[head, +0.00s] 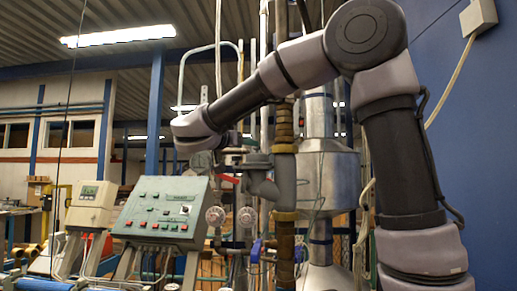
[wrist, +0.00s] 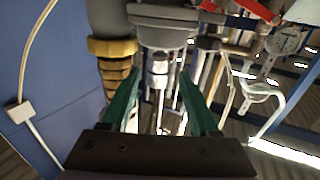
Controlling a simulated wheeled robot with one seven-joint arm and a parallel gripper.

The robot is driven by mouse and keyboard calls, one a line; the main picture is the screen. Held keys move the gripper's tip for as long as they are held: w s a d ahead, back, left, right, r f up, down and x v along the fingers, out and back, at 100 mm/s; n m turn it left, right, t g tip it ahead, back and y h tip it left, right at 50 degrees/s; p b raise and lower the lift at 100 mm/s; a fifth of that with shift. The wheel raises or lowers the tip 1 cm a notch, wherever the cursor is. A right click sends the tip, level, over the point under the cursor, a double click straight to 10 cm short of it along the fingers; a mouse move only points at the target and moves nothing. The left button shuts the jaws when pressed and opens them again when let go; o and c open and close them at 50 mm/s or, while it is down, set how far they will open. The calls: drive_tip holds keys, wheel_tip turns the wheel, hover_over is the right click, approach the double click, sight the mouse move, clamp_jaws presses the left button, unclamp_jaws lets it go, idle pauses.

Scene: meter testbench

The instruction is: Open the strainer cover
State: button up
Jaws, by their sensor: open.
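The strainer looks to be the grey Y-shaped pipe body (head: 263,180) on the vertical brass-ringed pipe, in the middle of the head view. In the wrist view, a round grey flanged part (wrist: 165,18), perhaps the strainer or its cover, is at the top centre. A silvery fitting (wrist: 160,68) extends from it between my fingers in the picture. My gripper (wrist: 160,98) has two green fingers spread apart, with no clear contact on anything. In the head view, my wrist is left of and above the strainer, and the fingers cannot be made out.
A green control panel (head: 162,208) and a beige meter box (head: 91,200) stand at left. Round gauges (head: 215,216) are below my wrist. The brass-ringed pipe (wrist: 117,72) runs close beside my left finger. A red handle (head: 229,179) and a silver tank (head: 328,175) are nearby.

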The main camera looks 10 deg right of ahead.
drive_tip(key=x, duration=0.8)
drive_tip(key=shift+w+d, duration=0.15)
drive_tip(key=shift+d, duration=0.05)
clamp_jaws()
idle(1.1)
